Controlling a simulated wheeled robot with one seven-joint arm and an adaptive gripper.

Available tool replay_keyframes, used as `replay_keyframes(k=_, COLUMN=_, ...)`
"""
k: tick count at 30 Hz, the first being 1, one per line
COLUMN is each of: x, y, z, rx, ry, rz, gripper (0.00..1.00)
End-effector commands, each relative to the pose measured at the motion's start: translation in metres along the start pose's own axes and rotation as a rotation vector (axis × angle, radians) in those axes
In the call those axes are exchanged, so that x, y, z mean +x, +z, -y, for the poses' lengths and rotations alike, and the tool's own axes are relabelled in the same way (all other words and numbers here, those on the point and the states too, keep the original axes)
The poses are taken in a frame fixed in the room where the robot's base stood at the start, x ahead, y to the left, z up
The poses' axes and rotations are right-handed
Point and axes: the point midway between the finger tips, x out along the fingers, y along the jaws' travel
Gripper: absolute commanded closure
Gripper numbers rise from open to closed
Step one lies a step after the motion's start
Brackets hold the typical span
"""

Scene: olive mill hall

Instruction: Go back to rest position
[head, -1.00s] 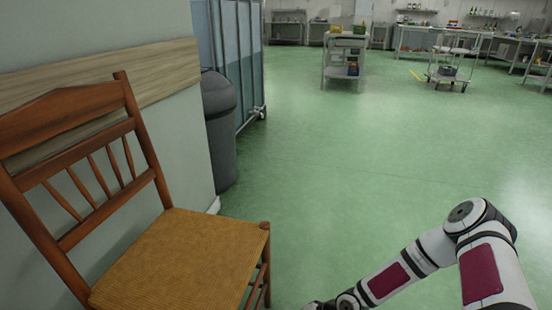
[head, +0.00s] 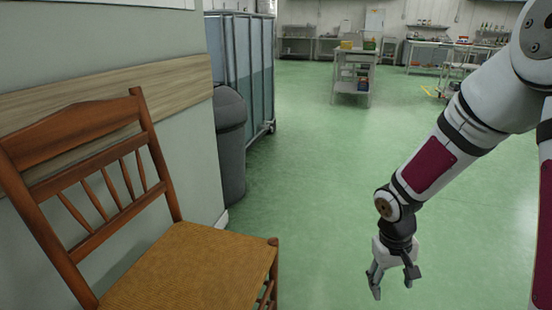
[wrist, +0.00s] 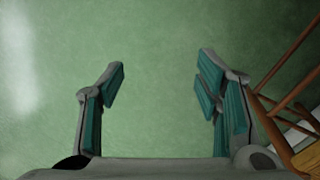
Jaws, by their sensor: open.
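My gripper (head: 393,284) hangs from my arm at the lower right of the head view, fingers pointing down over the green floor. It is open and empty. In the wrist view its two fingers (wrist: 160,90) stand wide apart with only bare floor between them. The wooden chair (head: 190,265) with a woven seat stands to the left of my gripper, apart from it. Part of the chair's wooden frame also shows at the right edge of the wrist view (wrist: 284,62).
A grey bin (head: 230,145) and a wheeled screen (head: 243,75) stand along the left wall behind the chair. A shelf trolley (head: 352,72) stands farther back, with worktables (head: 425,44) at the far wall. The green floor (head: 310,170) in the middle is clear.

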Motion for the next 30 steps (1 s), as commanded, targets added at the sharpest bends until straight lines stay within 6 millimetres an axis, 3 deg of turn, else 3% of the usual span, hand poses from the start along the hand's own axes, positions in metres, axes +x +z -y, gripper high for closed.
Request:
replay_keyframes(k=1, x=-0.022, y=0.007, z=-0.005, rx=0.007, ry=0.028, rz=-0.007, gripper=0.42)
replay_keyframes(k=6, x=-0.081, y=0.040, z=-0.016, rx=0.043, ry=0.088, rz=0.000, gripper=0.42)
replay_keyframes(k=15, x=-0.165, y=0.116, z=-0.012, rx=0.109, ry=0.104, rz=-0.004, gripper=0.42)
replay_keyframes(k=24, x=-0.215, y=0.202, z=0.015, rx=0.139, ry=0.013, rz=-0.027, gripper=0.42)
replay_keyframes(k=30, x=-0.228, y=0.246, z=0.034, rx=0.127, ry=-0.067, rz=-0.043, gripper=0.42)
